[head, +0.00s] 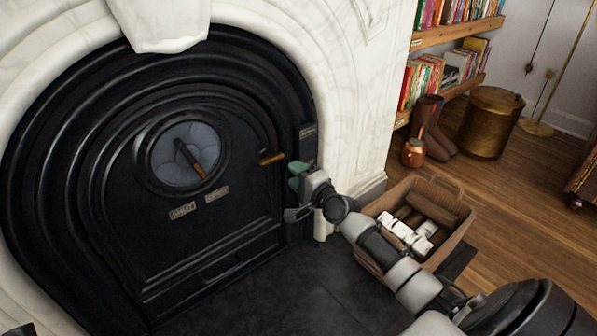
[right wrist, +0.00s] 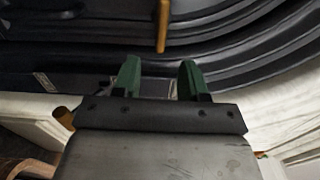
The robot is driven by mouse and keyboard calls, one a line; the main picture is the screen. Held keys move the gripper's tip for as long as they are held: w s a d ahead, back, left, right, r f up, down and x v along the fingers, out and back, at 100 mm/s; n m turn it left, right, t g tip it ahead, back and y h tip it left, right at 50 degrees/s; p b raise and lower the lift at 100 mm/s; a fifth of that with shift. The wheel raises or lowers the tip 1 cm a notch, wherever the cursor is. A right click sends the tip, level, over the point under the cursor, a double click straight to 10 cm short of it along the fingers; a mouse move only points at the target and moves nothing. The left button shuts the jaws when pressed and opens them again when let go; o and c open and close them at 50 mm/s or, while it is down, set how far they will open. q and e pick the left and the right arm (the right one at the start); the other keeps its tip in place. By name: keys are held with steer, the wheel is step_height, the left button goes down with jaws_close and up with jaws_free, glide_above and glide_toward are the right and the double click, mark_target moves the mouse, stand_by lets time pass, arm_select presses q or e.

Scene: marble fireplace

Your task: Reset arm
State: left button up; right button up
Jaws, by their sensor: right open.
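My right gripper (head: 296,176) is beside the right edge of the black fireplace door (head: 225,235) in the head view. Its green fingers are apart with nothing between them; they also show in the right wrist view (right wrist: 158,75). The door's wooden handle (head: 271,159) is just left of and above the gripper, apart from it. In the right wrist view the handle (right wrist: 163,25) hangs ahead of the gap between the fingers. The door looks shut. My left gripper cannot be made out; a small dark piece at the bottom left corner of the head view is unclear.
The white marble surround (head: 355,95) is close behind the gripper. Boots (head: 430,130), a brass bin (head: 488,122) and bookshelves (head: 447,38) stand farther back.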

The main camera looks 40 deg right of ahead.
steer(key=shift+s, duration=0.45)
